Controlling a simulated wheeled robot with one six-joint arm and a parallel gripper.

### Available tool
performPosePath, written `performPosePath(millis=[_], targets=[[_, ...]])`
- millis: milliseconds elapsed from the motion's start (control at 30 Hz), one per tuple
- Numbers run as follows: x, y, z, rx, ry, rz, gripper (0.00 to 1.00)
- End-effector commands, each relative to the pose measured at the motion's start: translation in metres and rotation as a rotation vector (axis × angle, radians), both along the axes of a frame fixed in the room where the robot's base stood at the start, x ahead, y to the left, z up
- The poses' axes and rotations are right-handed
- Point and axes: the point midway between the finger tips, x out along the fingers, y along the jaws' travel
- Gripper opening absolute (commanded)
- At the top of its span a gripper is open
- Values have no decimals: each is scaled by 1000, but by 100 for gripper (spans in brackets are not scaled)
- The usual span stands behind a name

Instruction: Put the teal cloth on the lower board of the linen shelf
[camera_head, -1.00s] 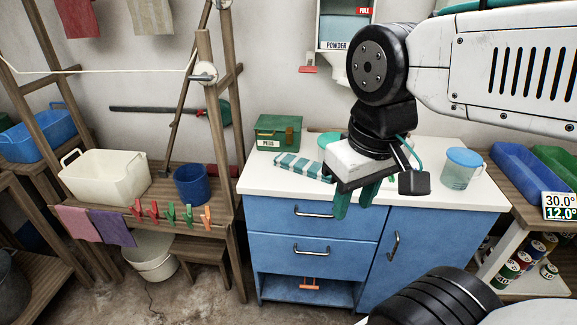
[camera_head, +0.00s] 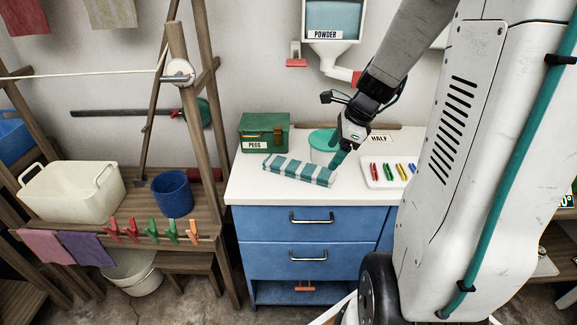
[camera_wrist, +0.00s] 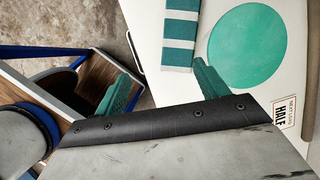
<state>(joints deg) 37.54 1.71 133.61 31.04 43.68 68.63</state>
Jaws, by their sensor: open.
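A folded teal-and-white striped cloth (camera_head: 298,170) lies on the white counter, in front of the green pegs box. Its near end also shows at the top of the wrist view (camera_wrist: 181,30). No plain teal cloth shows on the counter. My gripper (camera_head: 338,160) is above the counter at the cloth's right end, pointing down. In the wrist view its two teal fingers (camera_wrist: 162,72) are apart with nothing between them, and the cloth lies beyond them, nearer the right finger. I cannot make out any shelf marked as the linen shelf.
A tub with a teal lid (camera_head: 324,141) stands close behind my gripper. A white tray of coloured pegs (camera_head: 382,172) is to its right and the green pegs box (camera_head: 263,132) to the left. The powder dispenser (camera_head: 332,35) hangs above. My arm hides the counter's right side.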

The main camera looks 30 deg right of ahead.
Motion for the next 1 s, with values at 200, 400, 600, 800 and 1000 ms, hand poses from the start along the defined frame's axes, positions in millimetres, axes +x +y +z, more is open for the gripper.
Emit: performPosePath(millis=[200,400,600,800,1000], targets=[[2,-41,-30,75,35,-280,73],[8,-39,-50,81,38,-301,73],[14,-33,-76,81,40,-298,73],[22,-28,-99,80,37,-296,73],[23,-28,-102,77,35,-296,73]])
